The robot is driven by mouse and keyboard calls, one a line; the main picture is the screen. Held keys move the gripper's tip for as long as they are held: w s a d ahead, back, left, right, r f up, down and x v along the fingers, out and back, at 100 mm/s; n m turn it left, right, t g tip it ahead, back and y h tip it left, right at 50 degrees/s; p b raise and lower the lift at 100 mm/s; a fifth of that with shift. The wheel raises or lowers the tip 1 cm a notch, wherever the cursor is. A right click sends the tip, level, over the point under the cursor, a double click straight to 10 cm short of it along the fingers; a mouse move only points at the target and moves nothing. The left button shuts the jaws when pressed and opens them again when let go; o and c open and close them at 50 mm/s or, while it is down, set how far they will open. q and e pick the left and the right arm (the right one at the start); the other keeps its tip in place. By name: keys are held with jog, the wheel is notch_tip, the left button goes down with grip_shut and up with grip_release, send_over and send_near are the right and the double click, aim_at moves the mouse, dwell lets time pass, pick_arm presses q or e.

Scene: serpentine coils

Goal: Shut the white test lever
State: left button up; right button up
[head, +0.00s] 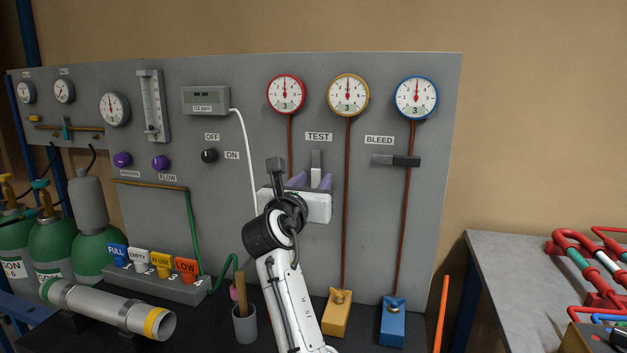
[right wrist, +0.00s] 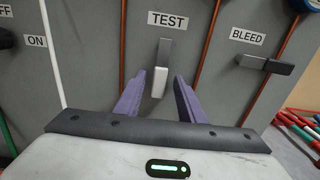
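The white test lever (head: 316,177) is on the grey panel below the TEST label. It hangs straight down from a grey block, with its white end lowest; it also shows in the right wrist view (right wrist: 160,82). My right gripper (head: 312,179) is in front of the panel at the lever. Its two purple fingers are open, one on each side of the white end in the right wrist view (right wrist: 160,88). I see gaps on both sides; whether the fingers reach the lever's depth is hard to tell. My left gripper is not in view.
The dark bleed lever (head: 396,160) lies sideways to the right of the test lever. A white cable (head: 245,150) hangs to the left. A cup (head: 244,324) stands below.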

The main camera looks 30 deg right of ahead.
jog(key=shift+w+d, duration=0.25)
grip_shut()
